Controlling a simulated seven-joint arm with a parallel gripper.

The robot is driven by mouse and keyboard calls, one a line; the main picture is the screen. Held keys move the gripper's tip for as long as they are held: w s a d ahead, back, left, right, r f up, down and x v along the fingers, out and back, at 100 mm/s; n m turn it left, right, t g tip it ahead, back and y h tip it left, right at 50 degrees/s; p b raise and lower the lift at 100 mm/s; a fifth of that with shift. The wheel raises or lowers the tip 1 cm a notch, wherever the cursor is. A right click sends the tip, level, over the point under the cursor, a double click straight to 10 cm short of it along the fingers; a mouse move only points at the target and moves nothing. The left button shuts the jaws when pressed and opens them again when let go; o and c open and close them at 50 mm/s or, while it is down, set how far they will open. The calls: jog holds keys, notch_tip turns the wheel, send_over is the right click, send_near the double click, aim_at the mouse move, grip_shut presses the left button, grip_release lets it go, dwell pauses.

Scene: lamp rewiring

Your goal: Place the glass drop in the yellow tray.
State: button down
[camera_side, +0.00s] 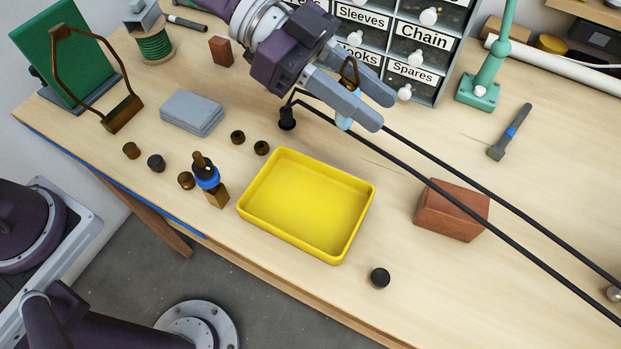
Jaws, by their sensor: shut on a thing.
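The yellow tray (306,207) lies on the bench near its front edge and is empty. My gripper (374,108) is above and behind the tray's far right corner in the picture, with its fingers pointing down to the right. It is shut on the glass drop (344,123), whose pale blue lower end shows beneath the near finger. The fingers hide most of the drop.
Two black cables (455,190) run from near a black socket (287,117) to the lower right, passing behind the tray. A red-brown block (452,210) stands right of it. A blue-collared bottle-like part (208,180) stands left. Labelled drawers (405,50) are behind.

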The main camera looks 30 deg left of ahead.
jog(key=s+a+m+g, duration=0.1)
jog(key=s+m+g, duration=0.35)
jog(key=s, duration=0.35)
jog(key=y, duration=0.1)
send_over(316, 216)
jog(key=shift+g, duration=0.25)
jog(key=f, duration=1.1)
jog(key=shift+s+d, duration=0.1)
jog(key=shift+d, duration=0.1)
jog(key=shift+f, duration=0.15)
jog(key=c, duration=1.1)
grip_release()
jog(key=shift+a+r, duration=0.2)
jog(key=shift+r, duration=0.05)
jog(key=v, duration=1.1)
jog(key=shift+w+a+r, duration=0.1)
jog(key=shift+w+a, duration=0.1)
jog(key=shift+w, duration=0.05)
